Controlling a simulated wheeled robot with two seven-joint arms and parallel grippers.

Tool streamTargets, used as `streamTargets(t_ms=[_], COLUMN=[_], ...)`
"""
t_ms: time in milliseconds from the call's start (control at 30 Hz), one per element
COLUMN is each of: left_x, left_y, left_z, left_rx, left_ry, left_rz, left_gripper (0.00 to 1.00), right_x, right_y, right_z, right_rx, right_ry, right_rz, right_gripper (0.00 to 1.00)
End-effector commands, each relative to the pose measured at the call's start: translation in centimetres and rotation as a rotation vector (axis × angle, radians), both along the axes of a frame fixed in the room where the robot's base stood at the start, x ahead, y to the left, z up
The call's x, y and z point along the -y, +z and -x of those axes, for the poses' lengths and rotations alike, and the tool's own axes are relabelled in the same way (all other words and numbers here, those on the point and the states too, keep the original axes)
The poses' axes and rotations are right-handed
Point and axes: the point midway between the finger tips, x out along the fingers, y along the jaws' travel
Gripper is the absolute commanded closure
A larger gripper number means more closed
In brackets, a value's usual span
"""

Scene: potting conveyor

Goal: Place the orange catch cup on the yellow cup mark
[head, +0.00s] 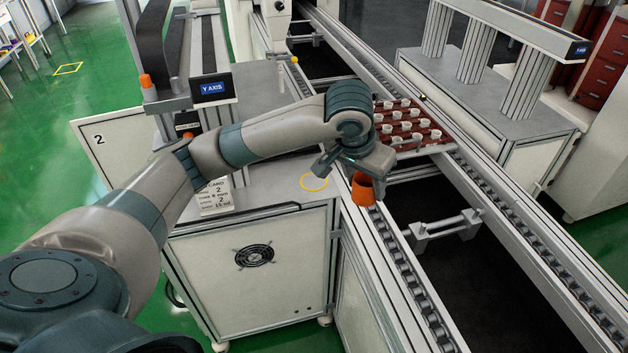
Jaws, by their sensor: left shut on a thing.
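The orange catch cup (363,190) hangs from my left gripper (358,172), which is shut on it. The cup is right of the yellow cup mark (314,183) in the picture and appears above the near conveyor rail. The yellow mark is a ring on the grey top of the cabinet, and it is bare. The gripper's fingers are small and partly hidden behind the wrist and cup. My right gripper is not in view.
A red-brown tray (447,146) with several white cups sits on the conveyor (405,270) behind my left wrist. A printed card (214,197) stands on the cabinet top (262,190), left of the mark. A "Y AXIS" display (212,88) stands further back.

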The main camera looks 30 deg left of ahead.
Motion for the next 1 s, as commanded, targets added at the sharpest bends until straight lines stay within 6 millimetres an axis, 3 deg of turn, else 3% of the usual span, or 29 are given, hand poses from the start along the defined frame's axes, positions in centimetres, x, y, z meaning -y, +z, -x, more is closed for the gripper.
streamTargets(t_ms=[200,433,1000], left_x=[-4.0,-7.7,-9.0], left_y=[-0.6,-1.5,-1.9], left_z=[-4.1,-6.6,-7.2], left_rx=[-0.004,0.009,0.014], left_ry=[-0.104,-0.191,-0.213], left_rz=[0.007,0.000,-0.005], left_gripper=[0.78,0.78,0.78], right_x=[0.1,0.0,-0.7], right_y=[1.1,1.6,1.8], right_z=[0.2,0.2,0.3], right_rx=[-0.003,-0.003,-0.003], right_ry=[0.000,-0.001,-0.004], right_rz=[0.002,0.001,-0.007], right_gripper=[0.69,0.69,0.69])
